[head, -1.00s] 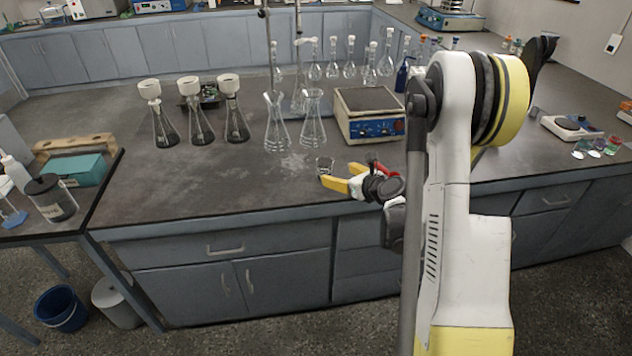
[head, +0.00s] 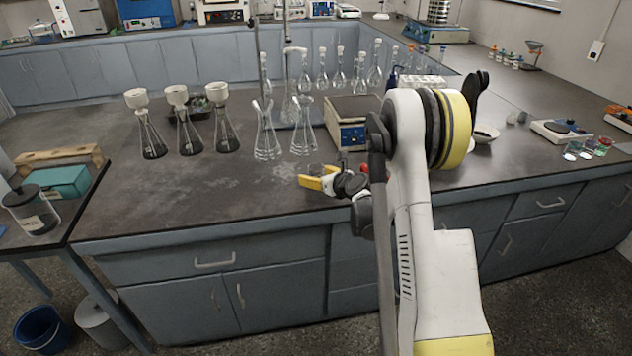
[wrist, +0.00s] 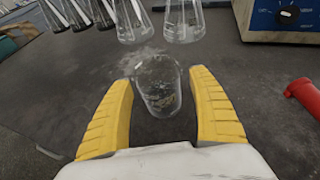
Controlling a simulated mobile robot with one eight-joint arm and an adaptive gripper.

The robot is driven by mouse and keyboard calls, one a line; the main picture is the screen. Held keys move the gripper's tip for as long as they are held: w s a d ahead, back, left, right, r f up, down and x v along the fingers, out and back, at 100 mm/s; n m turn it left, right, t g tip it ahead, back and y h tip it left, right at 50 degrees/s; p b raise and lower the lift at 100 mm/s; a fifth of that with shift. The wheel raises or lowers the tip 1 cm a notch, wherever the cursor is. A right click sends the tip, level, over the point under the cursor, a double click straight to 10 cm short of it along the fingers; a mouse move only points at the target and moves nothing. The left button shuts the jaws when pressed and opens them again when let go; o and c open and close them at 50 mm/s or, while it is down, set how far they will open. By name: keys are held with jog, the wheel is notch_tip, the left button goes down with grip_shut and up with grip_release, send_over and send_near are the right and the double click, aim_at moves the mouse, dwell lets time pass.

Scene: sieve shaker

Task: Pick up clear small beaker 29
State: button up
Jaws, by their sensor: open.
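The clear small beaker (wrist: 157,84) stands on the dark bench top, centred between the yellow fingertips in the wrist view. In the head view the beaker (head: 315,170) is small and partly hidden by the yellow fingers. My gripper (wrist: 162,95) is open, with one finger on each side of the beaker. A gap shows between the beaker and each finger. In the head view my gripper (head: 314,178) is low over the bench near its front edge.
Two clear flasks (head: 267,138) stand behind the beaker. A hotplate (head: 352,122) is at the back right. A red object (wrist: 305,98) lies right of my gripper. Three funnel-topped flasks (head: 187,135) stand to the left. Bench space left of the beaker is clear.

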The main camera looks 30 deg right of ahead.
jog(key=c, duration=1.4)
jog(key=shift+o, duration=0.2)
jog(key=shift+r, duration=0.15)
jog(key=shift+r+p, duration=0.75)
jog(key=shift+r, duration=0.4)
notch_tip(320, 180, up, 2)
jog(key=shift+p, duration=0.6)
jog(key=s+d+r+p, duration=0.5)
jog(key=d+r+p, duration=0.2)
jog(key=d+r, duration=0.3)
jog(key=shift+d+r, duration=0.3)
jog(key=shift+r, duration=0.4)
